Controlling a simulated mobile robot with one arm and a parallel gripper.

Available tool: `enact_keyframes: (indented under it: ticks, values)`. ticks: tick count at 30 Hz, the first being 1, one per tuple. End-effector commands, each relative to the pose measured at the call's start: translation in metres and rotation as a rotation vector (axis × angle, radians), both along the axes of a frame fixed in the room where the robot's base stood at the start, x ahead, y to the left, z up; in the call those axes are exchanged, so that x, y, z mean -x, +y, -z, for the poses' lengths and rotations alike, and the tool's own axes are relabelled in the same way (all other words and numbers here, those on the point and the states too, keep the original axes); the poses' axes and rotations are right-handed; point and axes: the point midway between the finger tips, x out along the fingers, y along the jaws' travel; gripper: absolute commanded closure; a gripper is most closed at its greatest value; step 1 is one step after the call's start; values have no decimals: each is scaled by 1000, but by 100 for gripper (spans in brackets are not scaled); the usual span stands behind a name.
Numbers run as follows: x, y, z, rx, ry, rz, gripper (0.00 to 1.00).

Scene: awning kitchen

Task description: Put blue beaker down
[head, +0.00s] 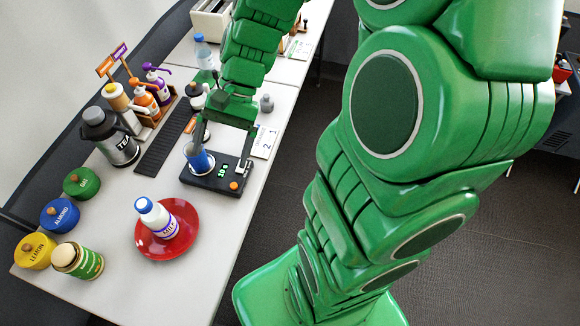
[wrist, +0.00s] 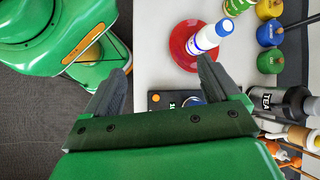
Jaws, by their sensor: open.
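The blue beaker (head: 200,161) stands upright on the left part of a black scale (head: 212,181) with a lit display and an orange button. My gripper (head: 220,157) is open above the scale in the head view. Its left finger is close beside the beaker, and its other finger is over the scale's right side. I cannot tell whether a finger touches the beaker. In the wrist view my open gripper (wrist: 163,66) has clear space between its fingertips.
A red plate (head: 173,248) holds a white bottle (head: 155,215) in front of the scale. A tea flask (head: 110,137), lidded jars (head: 60,216) and pump bottles (head: 143,98) stand left. A grey weight (head: 266,103) and a number card (head: 265,143) lie right.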

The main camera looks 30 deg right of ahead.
Motion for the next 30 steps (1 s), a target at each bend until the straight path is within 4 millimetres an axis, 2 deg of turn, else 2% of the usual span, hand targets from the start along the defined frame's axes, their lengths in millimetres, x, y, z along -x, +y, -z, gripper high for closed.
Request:
enact_keyframes:
  ticks: [11, 21, 30]
  values:
    - [60, -17, -26, 160, -154, -242, 11]
    - [108, -46, -45, 312, -272, -428, 11]
    - [138, -71, -56, 417, -338, -534, 11]
